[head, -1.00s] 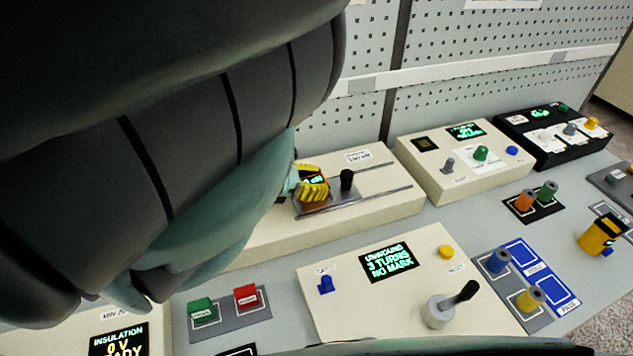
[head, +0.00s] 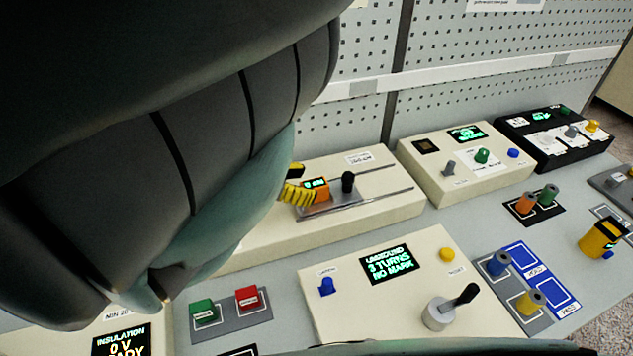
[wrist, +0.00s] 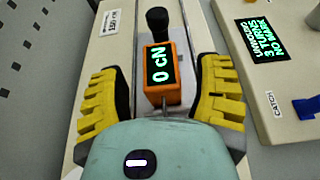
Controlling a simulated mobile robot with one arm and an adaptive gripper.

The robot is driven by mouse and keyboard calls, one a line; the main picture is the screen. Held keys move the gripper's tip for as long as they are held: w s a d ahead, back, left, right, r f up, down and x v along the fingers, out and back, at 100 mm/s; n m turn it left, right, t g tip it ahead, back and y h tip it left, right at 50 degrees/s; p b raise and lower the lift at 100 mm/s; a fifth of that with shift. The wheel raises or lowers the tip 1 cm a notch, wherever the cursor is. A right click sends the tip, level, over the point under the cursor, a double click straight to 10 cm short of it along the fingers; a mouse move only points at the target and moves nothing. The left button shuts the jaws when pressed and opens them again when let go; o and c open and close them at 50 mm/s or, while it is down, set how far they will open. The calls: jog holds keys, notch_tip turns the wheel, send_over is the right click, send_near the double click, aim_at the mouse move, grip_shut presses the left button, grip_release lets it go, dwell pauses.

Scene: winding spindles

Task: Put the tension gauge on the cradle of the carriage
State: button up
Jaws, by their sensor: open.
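The tension gauge is a small orange block with a dark display (wrist: 159,72) reading "0 cN". It sits on the grey metal carriage (head: 340,200), beside the carriage's black knob (head: 348,181); the gauge also shows in the head view (head: 317,192). In the wrist view the yellow ribbed fingers of my gripper (wrist: 162,100) stand apart on either side of the gauge, with visible gaps. The gripper is open. In the head view my arm hides part of it. The cradle under the gauge is hidden.
The carriage rides on slotted rails of a cream box (head: 390,208). A cream console (head: 420,262) with a lever and display stands in front. Another cream console (head: 500,180) stands to the right. A perforated panel (head: 480,35) rises behind.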

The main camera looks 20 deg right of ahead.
jog(key=v, duration=0.8)
jog(key=shift+b, duration=0.3)
jog(key=shift+r, duration=0.15)
